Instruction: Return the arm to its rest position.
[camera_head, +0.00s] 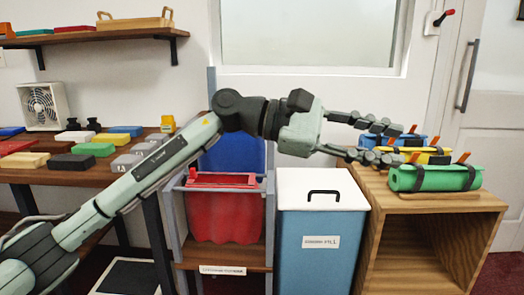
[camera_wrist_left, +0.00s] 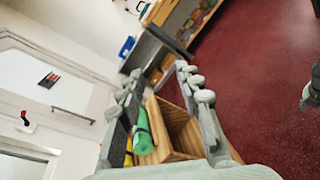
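My left arm comes in from the left and stretches across the head view, over the red bin and the blue lidded bin. My left gripper (camera_head: 398,145) is at its far end, with its two fingers spread apart and nothing visible between them. The fingers overlap the rolls on the wooden stand in the picture; I cannot tell whether they touch. In the left wrist view the left gripper (camera_wrist_left: 158,78) is also open, with the green roll (camera_wrist_left: 143,133) low between its fingers.
Green, yellow and blue strapped rolls (camera_head: 435,178) lie on an open wooden stand (camera_head: 450,204). A blue bin with a white lid (camera_head: 322,230) and a red bin (camera_head: 222,215) stand left of it. A table (camera_head: 70,176) holds colored blocks and a fan (camera_head: 44,105).

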